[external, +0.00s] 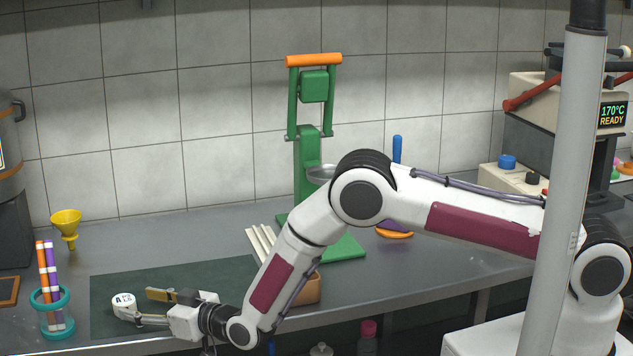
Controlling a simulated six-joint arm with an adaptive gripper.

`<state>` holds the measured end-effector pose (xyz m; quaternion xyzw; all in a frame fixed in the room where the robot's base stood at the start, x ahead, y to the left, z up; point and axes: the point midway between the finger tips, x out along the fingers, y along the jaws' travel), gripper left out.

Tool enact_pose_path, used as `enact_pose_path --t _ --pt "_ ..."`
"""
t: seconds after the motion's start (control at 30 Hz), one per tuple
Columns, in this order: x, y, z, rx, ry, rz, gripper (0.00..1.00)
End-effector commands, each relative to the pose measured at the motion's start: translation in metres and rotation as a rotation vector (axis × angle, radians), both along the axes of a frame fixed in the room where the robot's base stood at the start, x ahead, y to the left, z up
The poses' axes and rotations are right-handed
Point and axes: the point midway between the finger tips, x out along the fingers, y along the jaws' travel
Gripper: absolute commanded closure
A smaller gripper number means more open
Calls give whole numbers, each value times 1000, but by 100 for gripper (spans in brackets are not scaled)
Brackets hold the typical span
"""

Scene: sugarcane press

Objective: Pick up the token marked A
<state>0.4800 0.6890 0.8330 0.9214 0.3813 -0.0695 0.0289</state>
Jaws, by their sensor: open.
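The token marked A (124,300) is a small white round piece with dark lettering on its top. It is at the left end of the dark green mat (215,272), near the front edge of the counter. My gripper (143,308) is low over the mat, pointing left, with its fingers apart. One finger, brownish, is on the far side and the other, grey, is on the near side next to the token. The token is at or just beyond the fingertips; I cannot tell whether they touch it.
A teal holder (54,315) with coloured sticks stands left of the token. A yellow funnel (67,224) is behind it. A green press (308,150) with an orange handle stands at the back. White sticks (262,243) in a brown container (306,290) are right of the gripper.

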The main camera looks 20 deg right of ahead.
Motion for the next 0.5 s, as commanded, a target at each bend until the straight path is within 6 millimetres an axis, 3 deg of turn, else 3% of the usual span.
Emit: enact_pose_path --t 0.5 --pt "8 13 -5 1 0 0 45"
